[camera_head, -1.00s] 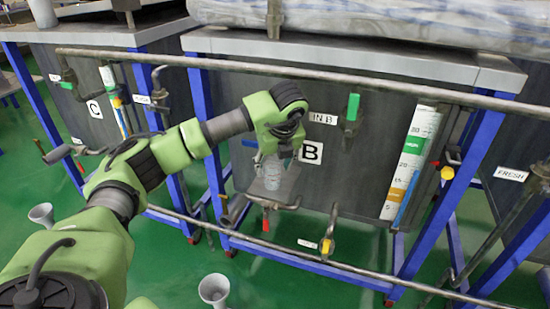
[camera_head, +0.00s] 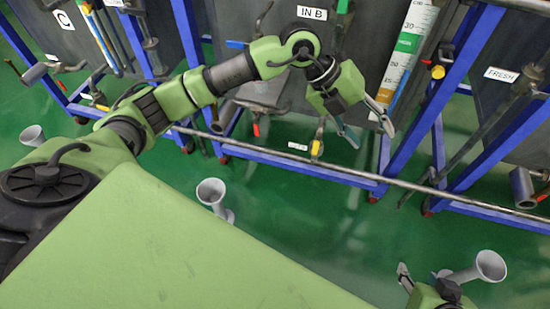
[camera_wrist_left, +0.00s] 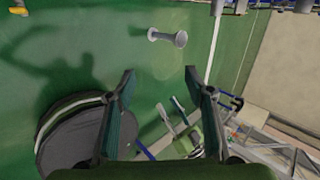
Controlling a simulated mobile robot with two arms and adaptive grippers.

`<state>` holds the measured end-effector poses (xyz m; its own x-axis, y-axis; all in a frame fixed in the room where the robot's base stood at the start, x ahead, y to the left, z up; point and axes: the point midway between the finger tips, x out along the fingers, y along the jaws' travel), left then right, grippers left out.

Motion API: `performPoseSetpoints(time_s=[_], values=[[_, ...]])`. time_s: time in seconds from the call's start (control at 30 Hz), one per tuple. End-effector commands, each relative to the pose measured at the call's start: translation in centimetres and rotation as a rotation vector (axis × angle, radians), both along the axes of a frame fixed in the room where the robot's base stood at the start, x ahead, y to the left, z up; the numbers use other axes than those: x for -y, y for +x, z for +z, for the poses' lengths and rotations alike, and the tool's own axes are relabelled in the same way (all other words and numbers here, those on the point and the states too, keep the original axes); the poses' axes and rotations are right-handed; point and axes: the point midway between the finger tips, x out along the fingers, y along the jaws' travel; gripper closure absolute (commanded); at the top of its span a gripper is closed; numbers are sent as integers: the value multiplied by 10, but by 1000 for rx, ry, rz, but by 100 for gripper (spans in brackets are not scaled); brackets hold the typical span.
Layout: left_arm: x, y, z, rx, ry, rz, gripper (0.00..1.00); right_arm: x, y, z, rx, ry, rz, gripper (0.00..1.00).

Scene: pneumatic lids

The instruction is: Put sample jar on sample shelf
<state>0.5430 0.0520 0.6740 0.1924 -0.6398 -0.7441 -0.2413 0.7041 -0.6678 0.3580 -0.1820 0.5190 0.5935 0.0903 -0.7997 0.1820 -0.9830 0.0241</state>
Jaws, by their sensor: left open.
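My left gripper (camera_head: 367,128) is open and empty in the head view, out to the right of the small grey shelf (camera_head: 263,94). Its parted fingers also show with nothing between them in the left wrist view (camera_wrist_left: 160,73). The shelf is fixed low on the front of the tank marked IN B, and my left forearm covers its upper part. The sample jar is not visible now; the place above the shelf is behind my forearm. My right gripper (camera_head: 425,287) shows only partly at the bottom right edge, and its opening is unclear.
A long pipe (camera_head: 290,172) and a blue frame (camera_head: 436,110) run before the tanks. Grey funnel-shaped stands rise from the green floor, at the centre (camera_head: 211,192), left (camera_head: 32,137) and lower right (camera_head: 488,266). Open floor lies below the pipe.

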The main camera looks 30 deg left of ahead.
Motion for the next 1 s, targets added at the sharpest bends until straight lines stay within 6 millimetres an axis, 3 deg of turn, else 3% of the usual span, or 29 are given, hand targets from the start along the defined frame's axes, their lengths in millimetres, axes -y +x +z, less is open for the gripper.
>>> performPoseSetpoints(time_s=[0.03,0.1,0.2,0.27,0.33,0.4,0.47,0.57,0.67,0.73,0.83,0.9,1.0], values=[[42,-21,12,1,-168,-55,51,0,0,0,0,0,0,60],[86,-43,46,17,-416,-90,51,0,0,0,0,0,0,60],[119,-61,105,35,-761,-57,51,0,0,0,0,0,0,60],[121,-62,140,43,-956,11,51,0,0,0,1,1,1,60],[108,-54,172,44,-1159,135,51,0,0,0,1,1,1,60],[82,-39,192,37,-1331,299,51,0,0,0,1,1,1,60],[53,-24,197,22,-1449,470,51,0,0,0,1,1,1,60],[-3,0,174,-28,-1569,799,51,0,0,0,1,1,1,60],[-58,10,119,-114,-1586,1159,51,0,0,0,1,1,1,60],[-90,2,67,-199,-1536,1409,51,0,0,0,1,1,1,60],[-122,-31,-13,-352,-1382,1731,51,0,0,0,1,1,1,60],[-132,-66,-63,-469,-1241,1904,51,0,0,0,1,1,1,60],[-135,-117,-113,-622,-1045,2063,51,0,0,0,1,1,1,60]])
